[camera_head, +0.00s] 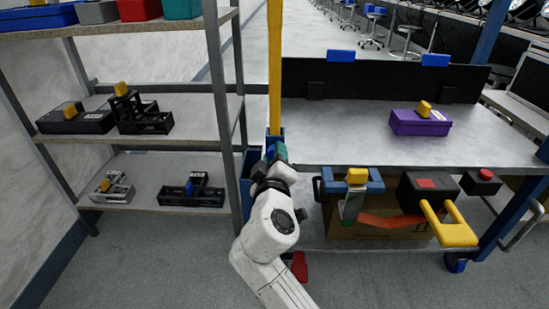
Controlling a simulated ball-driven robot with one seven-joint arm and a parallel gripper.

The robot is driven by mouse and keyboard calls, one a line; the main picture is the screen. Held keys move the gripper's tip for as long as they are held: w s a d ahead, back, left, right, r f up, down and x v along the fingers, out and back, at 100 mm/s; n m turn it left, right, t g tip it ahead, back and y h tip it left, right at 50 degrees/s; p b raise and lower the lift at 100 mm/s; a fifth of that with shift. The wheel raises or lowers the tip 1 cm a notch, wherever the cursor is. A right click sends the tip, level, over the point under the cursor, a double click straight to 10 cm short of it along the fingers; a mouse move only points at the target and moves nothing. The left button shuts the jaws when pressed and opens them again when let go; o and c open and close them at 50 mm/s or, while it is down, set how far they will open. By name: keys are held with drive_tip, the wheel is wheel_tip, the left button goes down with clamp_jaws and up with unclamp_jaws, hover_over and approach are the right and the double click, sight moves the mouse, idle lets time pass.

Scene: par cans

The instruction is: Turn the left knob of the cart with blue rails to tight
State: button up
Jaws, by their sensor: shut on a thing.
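The cart with blue rails stands at the right, with a grey top shelf (345,140) and a blue post (487,35) at the back right. My gripper (277,158) is at the cart's left edge, by the foot of a yellow pole (275,65). It is shut on a small blue-green part, seemingly the left knob (280,150). My wrist hides most of the fingers and of this part. I cannot tell how far the knob is turned.
A grey rack (222,70) with several tools and boxes stands close at the left. A purple case (420,122) lies on the cart's top. The lower shelf holds a box (385,222) and a black-and-yellow tool (432,200). Grey floor lies in front.

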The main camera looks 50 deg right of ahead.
drive_tip(key=shift+f, duration=0.15)
drive_tip(key=o, duration=1)
drive_tip(key=shift+o, duration=0.2)
drive_tip(key=p+v, duration=0.2)
drive_tip(key=v, duration=0.8)
drive_tip(key=shift+s+a, duration=0.3)
